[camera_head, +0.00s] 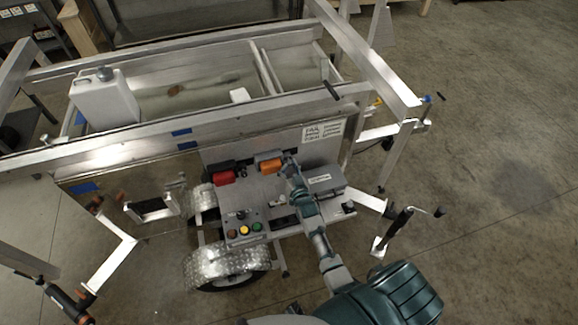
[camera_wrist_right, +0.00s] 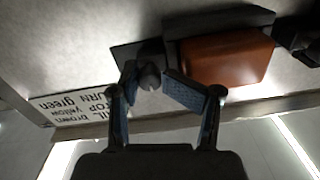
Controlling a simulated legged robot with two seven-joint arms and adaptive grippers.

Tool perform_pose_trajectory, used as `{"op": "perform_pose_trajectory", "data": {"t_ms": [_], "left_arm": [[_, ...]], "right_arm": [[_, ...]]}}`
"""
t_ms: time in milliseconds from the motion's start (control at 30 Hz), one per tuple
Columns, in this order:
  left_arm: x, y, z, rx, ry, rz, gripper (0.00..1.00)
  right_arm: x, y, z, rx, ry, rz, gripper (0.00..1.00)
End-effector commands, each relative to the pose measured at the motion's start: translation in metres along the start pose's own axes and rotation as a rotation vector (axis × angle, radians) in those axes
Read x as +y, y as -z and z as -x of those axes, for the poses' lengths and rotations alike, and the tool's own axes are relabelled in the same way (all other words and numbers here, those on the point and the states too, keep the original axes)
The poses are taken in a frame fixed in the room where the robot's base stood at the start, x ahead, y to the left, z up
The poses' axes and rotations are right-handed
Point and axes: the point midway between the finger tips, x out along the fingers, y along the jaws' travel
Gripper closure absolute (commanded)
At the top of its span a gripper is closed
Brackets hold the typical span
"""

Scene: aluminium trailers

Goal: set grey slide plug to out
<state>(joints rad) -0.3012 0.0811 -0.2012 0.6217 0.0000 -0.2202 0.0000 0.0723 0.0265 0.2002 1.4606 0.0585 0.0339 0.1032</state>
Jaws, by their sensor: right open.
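The grey slide plug (camera_wrist_right: 150,76) shows in the right wrist view as a small dark grey round knob on a dark plate, beside an orange lamp. My right gripper (camera_wrist_right: 150,88) is open, with one finger on each side of the knob. Whether the fingers touch it I cannot tell. In the head view my right gripper (camera_head: 291,167) is at the panel, just right of the orange lamp (camera_head: 268,163), and hides the plug. My left gripper is not in view.
A red lamp (camera_head: 223,177) sits left of the orange one. A box with several coloured buttons (camera_head: 244,230) and a grey box (camera_head: 322,180) flank my arm. A label (camera_head: 323,131) is on the trailer wall. A white canister (camera_head: 104,98) stands on the trailer.

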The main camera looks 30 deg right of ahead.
Motion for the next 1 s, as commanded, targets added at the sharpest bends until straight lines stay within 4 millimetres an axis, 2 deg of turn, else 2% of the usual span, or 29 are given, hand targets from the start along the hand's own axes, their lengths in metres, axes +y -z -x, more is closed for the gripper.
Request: {"op": "perform_pose_trajectory", "data": {"t_ms": [67,100,200,267,433,567,667,800,1000], "left_arm": [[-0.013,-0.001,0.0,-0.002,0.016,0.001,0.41],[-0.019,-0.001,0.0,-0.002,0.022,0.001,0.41],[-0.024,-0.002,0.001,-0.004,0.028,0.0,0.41],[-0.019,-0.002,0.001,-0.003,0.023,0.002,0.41],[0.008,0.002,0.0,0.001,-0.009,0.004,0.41],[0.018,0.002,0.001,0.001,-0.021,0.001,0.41],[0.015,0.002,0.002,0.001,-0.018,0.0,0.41],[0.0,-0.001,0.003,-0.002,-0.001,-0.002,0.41],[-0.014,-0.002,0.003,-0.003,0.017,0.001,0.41]], "right_arm": [[-0.001,0.001,-0.001,0.006,0.01,-0.004,0.65],[0.001,0.001,-0.001,0.006,0.011,-0.008,0.59],[0.004,0.001,-0.001,0.008,0.012,-0.013,0.84],[0.006,0.001,-0.002,0.008,0.012,-0.014,0.99],[0.004,0.002,-0.003,0.009,0.01,-0.011,1.0],[0.009,0.004,-0.002,0.009,0.009,-0.005,1.0],[0.021,0.006,-0.001,0.008,0.008,0.0,1.0],[0.036,0.008,-0.001,0.009,0.008,-0.004,1.0],[0.041,0.008,-0.002,0.012,0.007,-0.009,1.0]]}}
